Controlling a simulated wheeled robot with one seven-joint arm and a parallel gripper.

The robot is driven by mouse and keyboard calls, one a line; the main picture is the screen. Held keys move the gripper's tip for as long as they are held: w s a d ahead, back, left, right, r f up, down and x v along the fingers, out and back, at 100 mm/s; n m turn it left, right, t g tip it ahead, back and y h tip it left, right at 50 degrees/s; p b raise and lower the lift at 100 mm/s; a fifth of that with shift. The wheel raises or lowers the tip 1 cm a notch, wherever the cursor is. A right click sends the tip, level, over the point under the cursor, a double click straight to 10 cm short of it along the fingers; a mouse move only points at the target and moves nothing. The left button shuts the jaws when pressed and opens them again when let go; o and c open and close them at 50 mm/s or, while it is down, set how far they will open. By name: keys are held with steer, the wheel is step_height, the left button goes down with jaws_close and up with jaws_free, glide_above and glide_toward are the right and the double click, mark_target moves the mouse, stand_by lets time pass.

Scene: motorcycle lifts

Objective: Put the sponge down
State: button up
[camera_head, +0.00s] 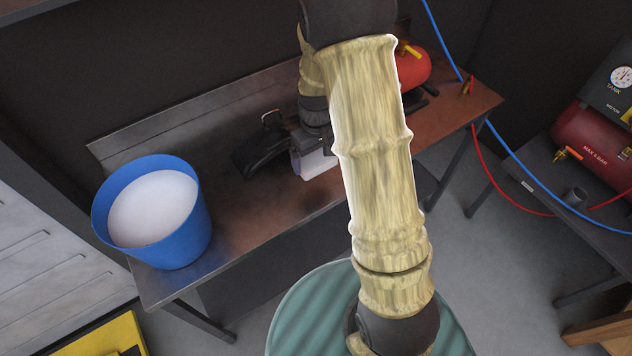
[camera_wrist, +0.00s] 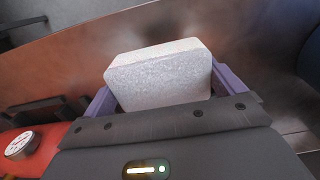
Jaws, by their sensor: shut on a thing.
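The sponge (camera_wrist: 158,72) is a pale, whitish block with rounded corners. In the wrist view it sits between the two purple fingers of my gripper (camera_wrist: 168,92), which is shut on it. In the head view the sponge (camera_head: 318,164) shows as a small white patch over the middle of the brown metal workbench (camera_head: 245,210), with my gripper (camera_head: 310,158) at it. My arm hides part of both there. I cannot tell whether the sponge touches the bench top.
A blue bucket (camera_head: 180,235) with white contents stands at the bench's left end. A black curved object (camera_head: 262,155) lies just left of my gripper. A red tank (camera_head: 413,66) is at the back right. The bench front between bucket and gripper is clear.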

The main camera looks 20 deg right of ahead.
glide_above(316, 185)
step_height(316, 185, down, 5)
steer(key=shift+f+p, duration=0.1)
steer(key=shift+p, duration=0.3)
steer(key=shift+f+p, duration=0.45)
steer(key=shift+f, duration=1.6)
steer(key=shift+f, duration=0.15)
steer(key=o, duration=0.5)
step_height(316, 185, up, 12)
steer(key=shift+r+b, duration=0.2)
steer(key=shift+b, duration=1.05)
